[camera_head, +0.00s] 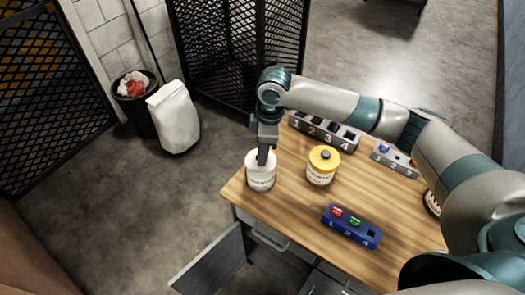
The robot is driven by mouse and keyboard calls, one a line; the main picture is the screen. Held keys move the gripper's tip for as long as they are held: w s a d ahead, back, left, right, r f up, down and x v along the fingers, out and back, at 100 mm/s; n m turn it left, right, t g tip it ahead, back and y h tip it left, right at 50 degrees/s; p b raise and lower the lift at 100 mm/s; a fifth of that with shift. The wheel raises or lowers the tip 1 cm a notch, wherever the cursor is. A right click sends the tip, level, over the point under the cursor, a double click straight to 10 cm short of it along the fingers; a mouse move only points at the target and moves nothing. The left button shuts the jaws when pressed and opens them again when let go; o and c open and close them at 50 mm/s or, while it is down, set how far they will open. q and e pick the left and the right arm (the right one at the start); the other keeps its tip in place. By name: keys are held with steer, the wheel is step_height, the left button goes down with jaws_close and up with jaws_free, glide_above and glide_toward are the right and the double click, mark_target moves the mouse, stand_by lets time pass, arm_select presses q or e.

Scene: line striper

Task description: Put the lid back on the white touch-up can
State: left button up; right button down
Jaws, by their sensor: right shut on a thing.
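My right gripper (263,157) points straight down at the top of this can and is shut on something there. The gripper hides most of what it holds, which looks like the knob of the lid; I cannot tell if the lid is seated on the can or just above it. A yellow can (321,168) with a dark knob on its lid stands to the right. My left gripper is not in view.
A blue block (351,228) with numbered slots holds a red and a green piece near the table's front edge. A grey numbered rack (324,133) and a smaller grey one (394,159) stand at the back. A drawer or door (209,262) hangs open below the table (289,203).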

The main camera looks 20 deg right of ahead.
steer(key=c, duration=0.9)
jaws_free()
steer(key=shift+c, duration=0.2)
steer(key=shift+r, duration=0.1)
steer(key=shift+r+p, duration=2.25)
steer(key=shift+p, duration=0.45)
steer(key=shift+r, duration=1.15)
jaws_close()
